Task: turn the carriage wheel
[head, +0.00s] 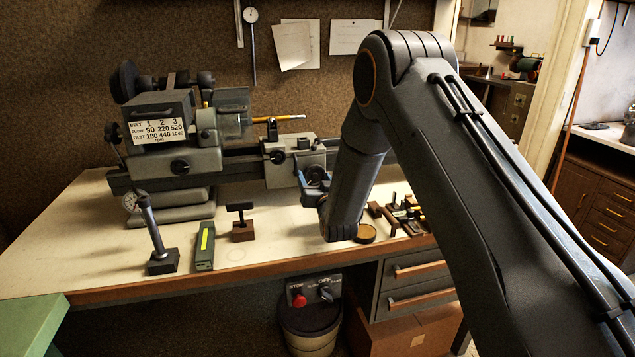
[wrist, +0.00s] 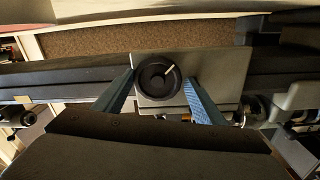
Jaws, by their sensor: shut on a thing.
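The carriage wheel (wrist: 158,82) is a round black handwheel on the grey front of the lathe carriage (wrist: 227,65). A pale yellow mark on its face points to the upper right in the wrist view. My gripper (wrist: 160,80) has its blue fingers on the left and right sides of the wheel and is shut on it. In the head view, my gripper (head: 313,178) is at the front of the carriage (head: 296,165), with the wheel mostly hidden between the fingers and behind my wrist.
The lathe headstock (head: 160,130) stands at the left on the bench (head: 100,240). A dial gauge stand (head: 160,245), a green box (head: 205,247) and a T-handled tool (head: 242,222) stand in front. A brass disc (head: 367,233) and small tools lie right of my wrist.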

